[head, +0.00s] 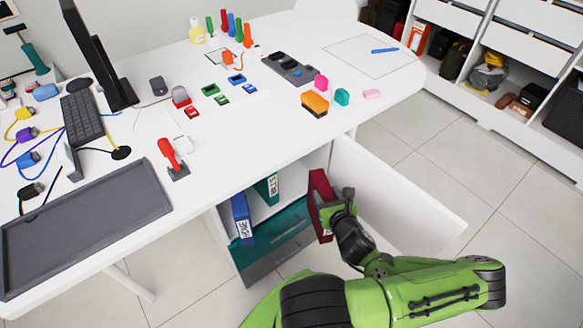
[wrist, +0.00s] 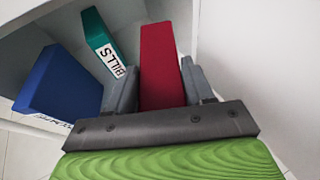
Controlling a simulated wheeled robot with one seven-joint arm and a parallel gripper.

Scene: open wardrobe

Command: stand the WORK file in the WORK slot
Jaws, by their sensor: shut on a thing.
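My gripper (head: 337,207) is shut on a dark red file (head: 318,190) at the right side of the open cabinet under the desk. In the wrist view the red file (wrist: 162,62) stands between the two grey fingers, pointing into the cabinet. No label shows on it, so I cannot read whether it is the WORK file. A teal file (wrist: 103,38) labelled BILLS and a blue file (wrist: 62,84) with a partly hidden label stand to its left. The blue file (head: 241,217) leans slightly in the head view. No slot label for WORK is readable.
The open white cabinet door (head: 390,190) is close on the right of my gripper. Teal and grey drawer fronts (head: 270,247) lie below the files. The white desk top (head: 235,140) above carries many small items. Tiled floor is clear to the right.

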